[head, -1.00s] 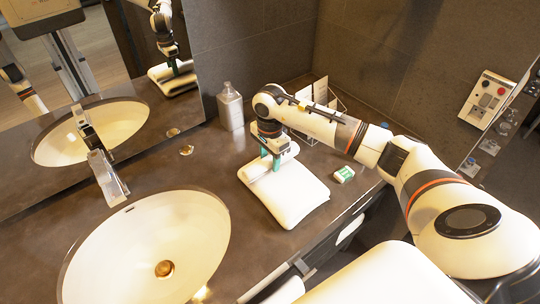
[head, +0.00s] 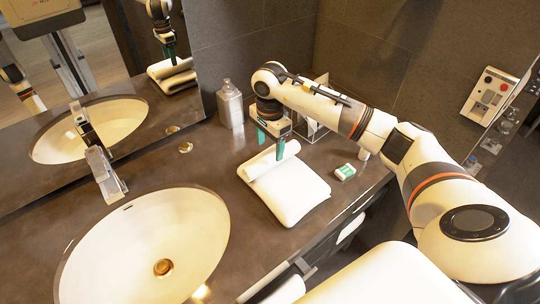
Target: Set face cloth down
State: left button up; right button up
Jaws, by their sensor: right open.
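A rolled white face cloth (head: 270,163) lies along the far edge of a larger folded white towel (head: 290,193) on the dark vanity counter. My right gripper (head: 270,142) is open just above the roll, its teal fingers pointing down and spread apart. One finger is near the roll's far side and the other near its right end. I cannot tell whether either finger still touches the cloth. My left gripper is not in view.
A white sink (head: 150,245) with a faucet (head: 105,178) is at the left. A clear holder (head: 316,125) stands behind the gripper.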

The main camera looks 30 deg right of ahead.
aim_at(270, 154)
notch_tip(270, 154, up, 8)
jog(key=b, duration=0.1)
jog(key=shift+b, duration=0.4)
jog(key=shift+s+f, duration=0.1)
